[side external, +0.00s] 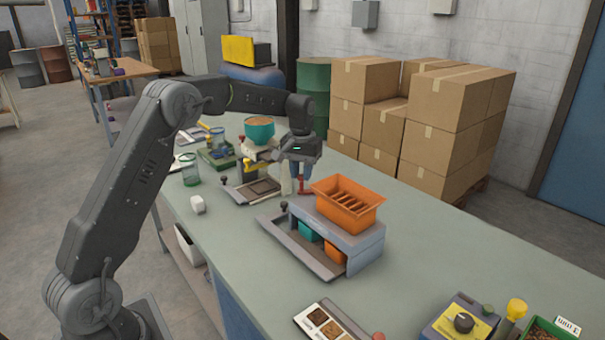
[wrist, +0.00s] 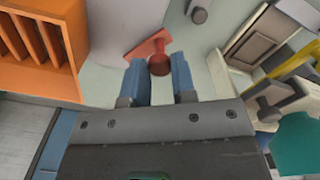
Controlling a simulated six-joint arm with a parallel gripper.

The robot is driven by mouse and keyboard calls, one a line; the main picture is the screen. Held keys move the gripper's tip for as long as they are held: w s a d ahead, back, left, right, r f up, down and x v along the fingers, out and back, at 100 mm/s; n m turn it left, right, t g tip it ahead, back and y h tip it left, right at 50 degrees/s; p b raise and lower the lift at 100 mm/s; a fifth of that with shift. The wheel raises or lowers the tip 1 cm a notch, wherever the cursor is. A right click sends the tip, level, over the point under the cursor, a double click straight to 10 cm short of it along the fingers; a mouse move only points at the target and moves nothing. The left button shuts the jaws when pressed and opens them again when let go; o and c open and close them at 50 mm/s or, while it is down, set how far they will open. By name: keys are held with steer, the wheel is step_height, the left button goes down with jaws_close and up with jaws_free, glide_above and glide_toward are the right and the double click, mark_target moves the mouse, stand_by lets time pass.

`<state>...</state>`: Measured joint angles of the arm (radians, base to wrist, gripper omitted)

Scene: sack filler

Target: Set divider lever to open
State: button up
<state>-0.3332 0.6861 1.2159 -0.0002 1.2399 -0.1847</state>
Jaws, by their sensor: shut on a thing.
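The red lever (wrist: 148,45) has a round red knob (wrist: 158,65), which sits between the blue fingertips of my gripper (wrist: 160,80) in the wrist view. My gripper is shut on that knob. In the side view my gripper (side external: 297,172) points down just left of and behind the orange slatted hopper, with the red lever (side external: 304,187) showing below its fingers. The orange hopper (side external: 347,203) sits on a grey stand (side external: 350,240); it also shows at the upper left of the wrist view (wrist: 40,45). No open mark on the lever is readable.
Under the stand are a teal bin (side external: 306,232) and an orange bin (side external: 334,252). A scale-like unit with a teal bowl (side external: 259,130) stands close to my gripper's left. The table's right part behind the stand is clear.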

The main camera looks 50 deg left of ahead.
steer(key=shift+w+a+m, duration=0.25)
steer(key=shift+m, duration=0.6)
steer(key=shift+w+a+m, duration=0.2)
steer(key=shift+w+m, duration=0.05)
steer(key=shift+m, duration=0.65)
steer(key=shift+w+a+m, duration=0.25)
steer(key=shift+m, duration=0.6)
steer(key=o, duration=0.9)
step_height(320, 180, up, 14)
steer(key=shift+f, duration=0.1)
